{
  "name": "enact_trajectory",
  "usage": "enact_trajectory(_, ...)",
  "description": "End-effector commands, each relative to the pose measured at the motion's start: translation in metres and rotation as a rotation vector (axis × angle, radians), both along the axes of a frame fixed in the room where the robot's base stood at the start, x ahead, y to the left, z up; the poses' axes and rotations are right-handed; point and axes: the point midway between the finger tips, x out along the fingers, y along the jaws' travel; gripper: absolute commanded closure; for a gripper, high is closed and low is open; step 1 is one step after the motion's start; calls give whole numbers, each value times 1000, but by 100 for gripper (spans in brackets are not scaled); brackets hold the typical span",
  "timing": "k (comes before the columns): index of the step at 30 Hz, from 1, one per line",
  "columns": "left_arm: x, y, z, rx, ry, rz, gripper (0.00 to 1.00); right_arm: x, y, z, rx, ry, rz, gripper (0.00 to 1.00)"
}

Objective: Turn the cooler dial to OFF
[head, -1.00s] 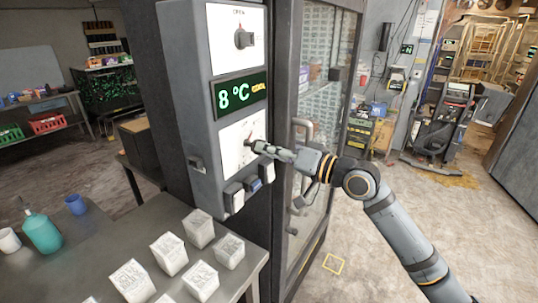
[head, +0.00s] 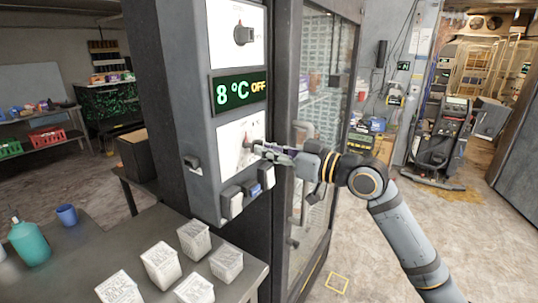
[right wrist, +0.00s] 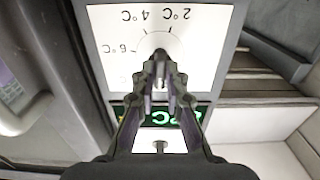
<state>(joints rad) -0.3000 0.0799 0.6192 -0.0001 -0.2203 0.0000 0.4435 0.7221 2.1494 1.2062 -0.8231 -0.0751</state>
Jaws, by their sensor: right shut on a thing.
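The grey cooler control box (head: 188,70) carries a green display (head: 238,92) that reads 8 °C OFF. Above it is a white panel with a dark knob (head: 243,35); its labels are too small to read. Below it is a white dial plate (head: 236,140) with a small dial at its middle. My right gripper (head: 254,147) is at this lower dial and is shut on it. In the right wrist view the fingers (right wrist: 160,68) close at the centre of the scale, upside down with 2, 4 and 6 °C marks, and mostly hide the dial (right wrist: 160,54). My left gripper is out of view.
Several switches (head: 232,202) sit under the dial plate. A glass-door cabinet (head: 318,110) with a handle stands right beside the box. A table (head: 225,285) at the lower left holds several white cubes, a teal bottle (head: 28,242) and a blue cup (head: 67,214).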

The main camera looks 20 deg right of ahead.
Motion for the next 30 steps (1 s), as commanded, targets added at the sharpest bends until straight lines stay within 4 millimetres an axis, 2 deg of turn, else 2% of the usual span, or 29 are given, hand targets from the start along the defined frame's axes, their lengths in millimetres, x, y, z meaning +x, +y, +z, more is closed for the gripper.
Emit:
enact_trajectory(18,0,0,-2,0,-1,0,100,0,0,-1,-33,-22,0,100)
enact_trajectory(19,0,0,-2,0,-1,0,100,0,0,-1,-33,-22,0,85)
enact_trajectory(23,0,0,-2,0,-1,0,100,0,0,-1,-32,-22,0,68)
enact_trajectory(24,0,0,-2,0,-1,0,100,0,0,-1,-32,-22,0,65)
enact_trajectory(30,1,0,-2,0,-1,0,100,0,0,0,-31,-23,0,65)
